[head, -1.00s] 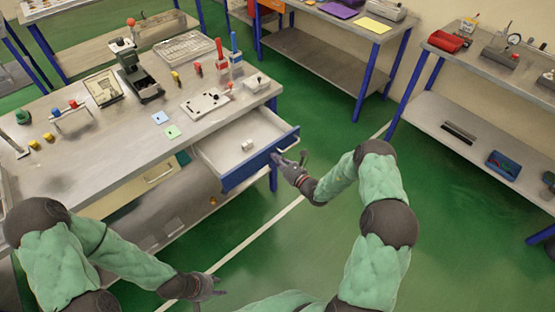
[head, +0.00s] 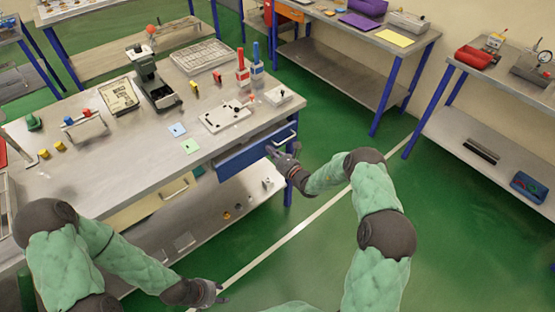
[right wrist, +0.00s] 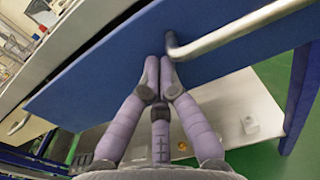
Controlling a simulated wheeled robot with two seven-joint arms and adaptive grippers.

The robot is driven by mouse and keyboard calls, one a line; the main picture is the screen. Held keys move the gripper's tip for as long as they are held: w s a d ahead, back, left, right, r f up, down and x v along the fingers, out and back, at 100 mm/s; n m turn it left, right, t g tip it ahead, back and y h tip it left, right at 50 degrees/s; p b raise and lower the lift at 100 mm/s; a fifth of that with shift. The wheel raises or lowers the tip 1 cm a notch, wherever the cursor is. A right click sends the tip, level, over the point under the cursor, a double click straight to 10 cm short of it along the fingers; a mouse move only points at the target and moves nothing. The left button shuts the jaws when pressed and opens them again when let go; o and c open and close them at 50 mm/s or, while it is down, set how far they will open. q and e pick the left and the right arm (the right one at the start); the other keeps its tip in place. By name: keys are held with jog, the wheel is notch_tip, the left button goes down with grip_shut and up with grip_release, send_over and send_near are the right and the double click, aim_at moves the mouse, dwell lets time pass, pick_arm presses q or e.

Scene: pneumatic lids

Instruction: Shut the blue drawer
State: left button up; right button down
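The blue drawer (head: 240,159) is under the right end of the workbench. Its front sits close under the bench edge and its inside is hidden; I cannot tell whether a small gap is left. Its metal handle (right wrist: 235,30) crosses the upper right in the right wrist view. My right gripper (head: 273,152) is at the drawer front. In the right wrist view its fingertips (right wrist: 160,64) are together against or very near the blue panel, beside the handle's end and not around it. My left gripper (head: 222,292) hangs empty near the floor line, fingers apart.
The workbench top (head: 120,165) holds a microscope-like device (head: 150,80), a white plate with black parts (head: 227,115) and red and blue upright tools. A beige drawer (head: 140,205) is left of the blue one. Green floor is free to the right.

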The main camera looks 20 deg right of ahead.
aim_at(264, 142)
jog(key=b+x, duration=0.2)
jog(key=x, duration=0.3)
pick_arm(q)
notch_tip(264, 142, down, 2)
jog(key=shift+s+f, duration=0.15)
pick_arm(e)
jog(key=shift+r, duration=0.25)
